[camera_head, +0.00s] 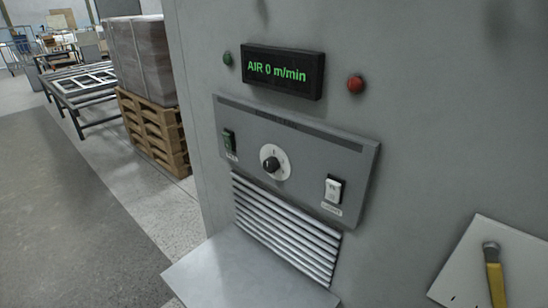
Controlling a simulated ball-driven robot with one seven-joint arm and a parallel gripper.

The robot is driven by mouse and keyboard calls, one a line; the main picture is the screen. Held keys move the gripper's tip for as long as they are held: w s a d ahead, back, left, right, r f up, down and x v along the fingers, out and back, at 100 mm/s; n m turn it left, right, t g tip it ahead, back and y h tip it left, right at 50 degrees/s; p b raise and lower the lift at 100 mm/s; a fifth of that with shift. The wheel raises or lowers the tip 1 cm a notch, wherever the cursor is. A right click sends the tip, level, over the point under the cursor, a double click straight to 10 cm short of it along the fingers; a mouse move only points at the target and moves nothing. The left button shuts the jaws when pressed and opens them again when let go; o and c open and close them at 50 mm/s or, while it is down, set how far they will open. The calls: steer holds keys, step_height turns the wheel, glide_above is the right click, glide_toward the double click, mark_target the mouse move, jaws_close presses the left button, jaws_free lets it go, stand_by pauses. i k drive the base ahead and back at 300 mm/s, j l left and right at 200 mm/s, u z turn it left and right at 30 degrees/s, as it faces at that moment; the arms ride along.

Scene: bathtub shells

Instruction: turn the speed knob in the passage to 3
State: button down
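The speed knob (271,164) is a black round knob on a white dial disc, in the middle of a grey control panel (318,154). The markings around the dial are too small to read, so I cannot tell its setting. A display (284,72) above the panel reads "AIR 0 m/min" in green. A green rocker switch (229,141) is on the panel's left and a white rocker switch (333,191) on its right. My gripper is not in view.
A louvred vent (285,232) is below the panel, above a flat grey ledge (235,280). A green button (227,58) and a red button (355,84) flank the display. A yellow-handled tool (494,272) is at lower right. Stacked pallets (155,130) stand left; the floor (70,215) there is clear.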

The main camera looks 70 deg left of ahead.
mark_target(272, 164)
steer(key=u, duration=1.65)
steer(key=k+j+z, duration=0.1)
steer(key=k+j, duration=0.15)
